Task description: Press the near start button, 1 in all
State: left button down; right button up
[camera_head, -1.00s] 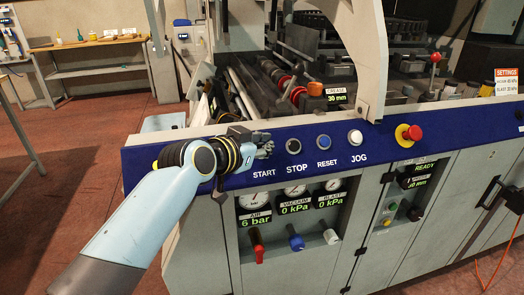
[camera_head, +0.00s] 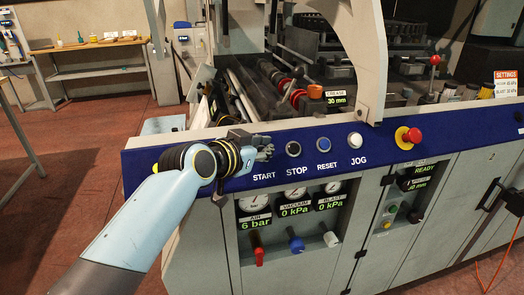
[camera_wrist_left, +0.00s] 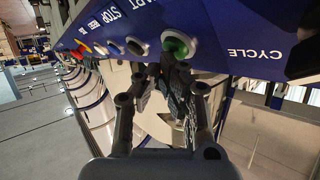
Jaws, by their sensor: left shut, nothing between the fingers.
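The start button, a green button in a light ring, shows in the left wrist view (camera_wrist_left: 179,44) on the blue panel beside the word START. In the head view my left gripper hides it, above the START label (camera_head: 264,176). My left gripper (camera_head: 266,151) is shut and empty in front of the panel. In the left wrist view its fingertips (camera_wrist_left: 168,72) are close to the green button; I cannot tell if they touch it. My right gripper is not in view.
To the right along the blue panel are the black STOP button (camera_head: 293,149), blue RESET button (camera_head: 324,143), white JOG button (camera_head: 355,140) and a red emergency button (camera_head: 410,135). Gauges and coloured valves (camera_head: 296,243) sit below. A workbench (camera_head: 90,45) stands at the back left.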

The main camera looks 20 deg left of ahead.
pick_arm(q)
jog(key=shift+s+d+r+p, duration=0.25)
jog(key=shift+s+r+p, duration=0.1)
jog(key=shift+s+r, duration=0.05)
jog(key=shift+r, duration=0.1)
jog(key=s+d+r+p, duration=0.1)
jog(key=p, duration=0.1)
jog(key=s+d+r+p, duration=0.1)
jog(key=s+r+p, duration=0.1)
jog(key=shift+s, duration=0.1)
dwell(0.3)
dwell(0.5)
